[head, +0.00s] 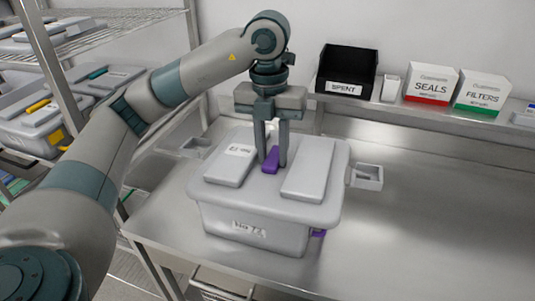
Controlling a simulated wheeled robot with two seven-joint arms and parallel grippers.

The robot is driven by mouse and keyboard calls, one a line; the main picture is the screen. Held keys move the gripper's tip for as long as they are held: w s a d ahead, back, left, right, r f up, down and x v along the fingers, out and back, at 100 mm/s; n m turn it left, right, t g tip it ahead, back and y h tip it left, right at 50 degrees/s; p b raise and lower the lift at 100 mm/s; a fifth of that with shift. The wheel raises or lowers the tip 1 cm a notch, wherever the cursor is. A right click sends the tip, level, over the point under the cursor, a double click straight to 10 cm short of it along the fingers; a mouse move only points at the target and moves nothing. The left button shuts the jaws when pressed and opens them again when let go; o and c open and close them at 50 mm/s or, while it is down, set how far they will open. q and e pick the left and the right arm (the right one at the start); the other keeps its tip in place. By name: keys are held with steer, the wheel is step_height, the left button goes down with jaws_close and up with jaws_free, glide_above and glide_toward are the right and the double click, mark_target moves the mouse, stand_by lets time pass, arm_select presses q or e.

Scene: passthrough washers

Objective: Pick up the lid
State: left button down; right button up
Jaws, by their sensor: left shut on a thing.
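The grey lid (223,191) sits on a grey lidded tub (255,234) on the steel table. Two raised pads lie on its top, with a purple handle (270,159) between them. My left gripper (272,163) comes down from above, and its two fingers are shut on the purple handle. The lid looks seated on the tub's rim; I cannot see any gap. The far side of the lid is partly hidden behind the gripper. My right gripper is not in view.
A black SPENT bin (347,72), a SEALS box (431,84) and a FILTERS box (482,94) stand on the back shelf. Small grey brackets flank the tub, one at its right (367,177). A wire rack with tubs is at left. The table's right side is clear.

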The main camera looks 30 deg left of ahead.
arm_select(q)
steer(key=shift+s+d+r, duration=0.45)
steer(key=shift+d, duration=0.05)
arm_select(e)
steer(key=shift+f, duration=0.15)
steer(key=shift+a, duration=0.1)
